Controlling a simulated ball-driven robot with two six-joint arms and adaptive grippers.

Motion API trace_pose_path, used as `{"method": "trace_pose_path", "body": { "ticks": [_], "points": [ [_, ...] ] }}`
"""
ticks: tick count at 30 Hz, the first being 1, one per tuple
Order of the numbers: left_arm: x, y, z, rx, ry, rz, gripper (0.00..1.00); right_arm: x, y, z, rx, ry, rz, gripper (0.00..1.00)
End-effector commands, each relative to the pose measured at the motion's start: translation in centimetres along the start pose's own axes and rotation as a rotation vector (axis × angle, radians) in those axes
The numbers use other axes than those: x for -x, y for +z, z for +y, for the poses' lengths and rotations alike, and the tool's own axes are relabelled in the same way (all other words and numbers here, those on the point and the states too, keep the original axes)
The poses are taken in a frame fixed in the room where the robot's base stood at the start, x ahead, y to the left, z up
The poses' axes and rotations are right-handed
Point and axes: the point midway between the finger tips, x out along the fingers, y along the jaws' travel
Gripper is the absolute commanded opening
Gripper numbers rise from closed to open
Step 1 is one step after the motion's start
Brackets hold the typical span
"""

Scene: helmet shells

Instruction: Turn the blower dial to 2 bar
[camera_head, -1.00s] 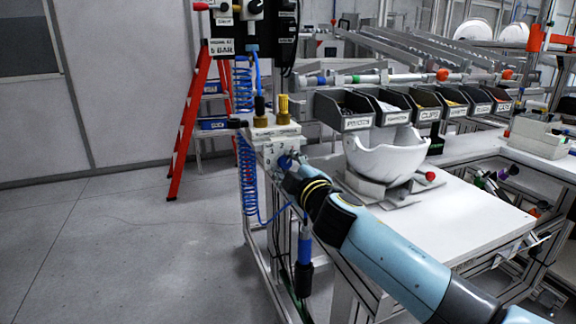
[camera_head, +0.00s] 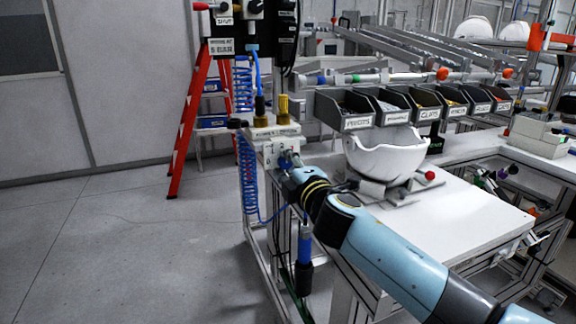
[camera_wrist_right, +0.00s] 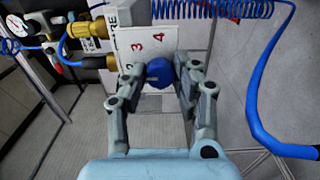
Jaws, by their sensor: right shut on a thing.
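My right gripper (camera_wrist_right: 160,74) is shut on the knob, one finger on each side. The fingers hide part of the plate and its other numbers. No pointer mark on the knob is clear, so its setting cannot be read. In the head view my right gripper (camera_head: 287,161) is at the front of the pale valve block (camera_head: 273,136). My left gripper is not in view.
Brass fittings (camera_head: 283,108) stand on top of the block. A coiled blue hose (camera_head: 247,178) hangs to its left. A white helmet shell (camera_head: 387,157) sits on a fixture at right, close to my right arm. Open floor lies at left.

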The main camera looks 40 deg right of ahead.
Motion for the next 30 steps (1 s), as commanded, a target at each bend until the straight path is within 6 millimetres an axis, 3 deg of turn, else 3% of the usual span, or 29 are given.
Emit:
{"method": "trace_pose_path", "body": {
  "ticks": [8, 9, 13, 23, 30],
  "points": [
    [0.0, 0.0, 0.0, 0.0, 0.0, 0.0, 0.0, 0.1, 0.0, -0.3, -0.002, -0.005, 0.0, 0.0],
    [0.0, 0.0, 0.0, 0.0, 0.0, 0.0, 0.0, 0.1, 0.0, -0.3, -0.002, -0.005, 0.0, 0.33],
    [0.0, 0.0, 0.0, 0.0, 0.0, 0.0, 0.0, 0.1, 0.0, -0.2, -0.002, -0.004, 0.0, 0.5],
    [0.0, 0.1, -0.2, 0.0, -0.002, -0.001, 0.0, 0.4, 0.0, -0.1, -0.002, -0.002, 0.0, 0.51],
    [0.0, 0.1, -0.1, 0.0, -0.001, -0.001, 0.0, 4.5, 0.0, -0.3, -0.002, -0.005, 0.001, 0.51]
  ]
}}
